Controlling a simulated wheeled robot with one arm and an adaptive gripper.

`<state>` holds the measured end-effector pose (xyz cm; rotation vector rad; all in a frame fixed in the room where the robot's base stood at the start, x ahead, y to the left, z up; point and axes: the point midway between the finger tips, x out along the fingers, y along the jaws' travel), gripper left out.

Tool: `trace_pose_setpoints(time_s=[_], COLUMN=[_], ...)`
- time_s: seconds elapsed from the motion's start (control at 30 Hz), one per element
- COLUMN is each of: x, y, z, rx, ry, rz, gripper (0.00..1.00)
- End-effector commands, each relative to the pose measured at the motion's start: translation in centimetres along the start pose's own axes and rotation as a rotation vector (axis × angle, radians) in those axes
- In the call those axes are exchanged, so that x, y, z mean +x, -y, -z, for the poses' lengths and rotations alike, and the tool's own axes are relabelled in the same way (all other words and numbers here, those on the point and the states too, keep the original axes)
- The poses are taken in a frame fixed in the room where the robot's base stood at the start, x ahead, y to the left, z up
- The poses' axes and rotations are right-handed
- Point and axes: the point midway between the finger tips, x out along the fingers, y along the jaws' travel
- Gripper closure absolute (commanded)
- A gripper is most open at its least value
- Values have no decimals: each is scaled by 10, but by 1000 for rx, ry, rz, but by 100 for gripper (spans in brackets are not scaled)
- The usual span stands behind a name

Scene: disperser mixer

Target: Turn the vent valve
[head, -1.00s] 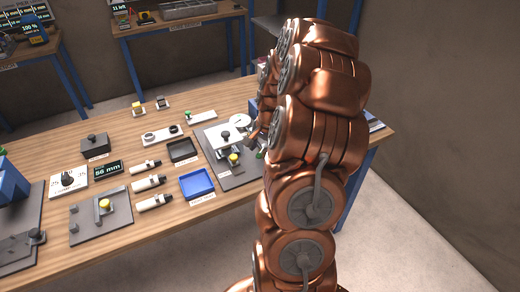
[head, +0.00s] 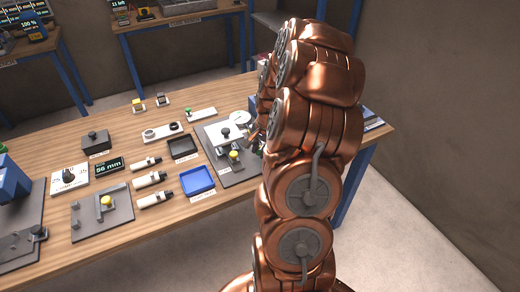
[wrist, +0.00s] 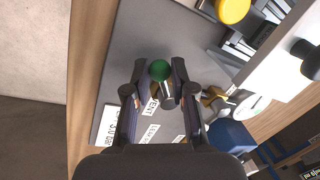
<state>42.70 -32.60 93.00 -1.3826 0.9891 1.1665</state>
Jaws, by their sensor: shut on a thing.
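The vent valve shows in the wrist view as a green round knob (wrist: 160,70) on a short metallic stem, beside a label reading "VENT" (wrist: 152,108). My gripper (wrist: 160,76) has its two dark fingers on either side of the knob and is shut on it. The valve is at the edge of a grey plate (wrist: 155,35), which also shows in the head view (head: 238,176). In the head view my copper arm hides most of the gripper and the valve.
A yellow knob (wrist: 233,9), a brass fitting (wrist: 213,97) and a white-topped unit (wrist: 283,75) are close by on the plate. A blue tray (head: 197,181) lies to the left. The table edge is near the gripper.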

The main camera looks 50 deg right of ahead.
Motion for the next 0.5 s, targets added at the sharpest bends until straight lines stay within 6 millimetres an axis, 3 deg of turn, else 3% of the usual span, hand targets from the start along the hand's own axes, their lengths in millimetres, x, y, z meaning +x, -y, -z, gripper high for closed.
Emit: trace_pose_setpoints(time_s=[0.5], x=[4], y=[3], z=[-1], rx=[65], ry=[-13], rz=[0], gripper=[100])
